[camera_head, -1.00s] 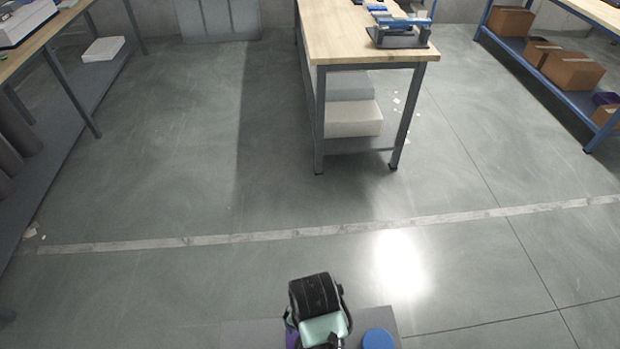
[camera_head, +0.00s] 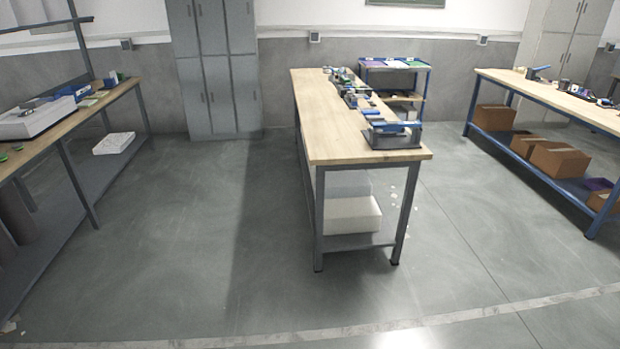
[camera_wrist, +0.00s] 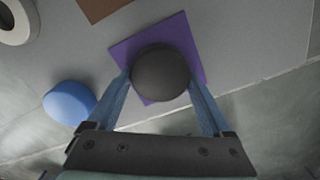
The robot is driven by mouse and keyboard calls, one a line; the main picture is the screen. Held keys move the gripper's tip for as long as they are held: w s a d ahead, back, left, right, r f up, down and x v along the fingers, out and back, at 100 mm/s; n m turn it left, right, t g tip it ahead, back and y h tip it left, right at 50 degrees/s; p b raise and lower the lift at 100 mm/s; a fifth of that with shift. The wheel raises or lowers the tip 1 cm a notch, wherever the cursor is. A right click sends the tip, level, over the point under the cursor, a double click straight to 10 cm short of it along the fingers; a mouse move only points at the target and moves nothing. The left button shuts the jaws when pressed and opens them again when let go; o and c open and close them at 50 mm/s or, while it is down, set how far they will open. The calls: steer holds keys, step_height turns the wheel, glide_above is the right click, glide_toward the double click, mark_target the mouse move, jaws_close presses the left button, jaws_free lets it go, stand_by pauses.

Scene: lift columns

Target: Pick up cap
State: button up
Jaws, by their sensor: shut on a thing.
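A dark, round cap-like piece (camera_wrist: 161,73) sits between the two blue fingers of my gripper (camera_wrist: 160,82) in the wrist view. The fingers are shut on its sides. Behind it is a flat purple square (camera_wrist: 183,32) on a grey surface (camera_wrist: 245,45); I cannot tell whether the dark piece still touches the square. Its underside is hidden. The head view shows neither my gripper nor the cap.
A blue round object (camera_wrist: 69,101) lies left of my gripper, with a white ring (camera_wrist: 17,22) and a brown piece (camera_wrist: 100,8) farther up. A wooden-topped workbench (camera_head: 345,130) stands ahead. Open floor (camera_head: 190,230) lies left of it.

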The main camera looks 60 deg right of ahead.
steer(key=shift+c, duration=1.1)
steer(key=shift+r, duration=0.1)
step_height(320, 180, up, 12)
steer(key=p, duration=0.2)
steer(key=shift+f, duration=0.2)
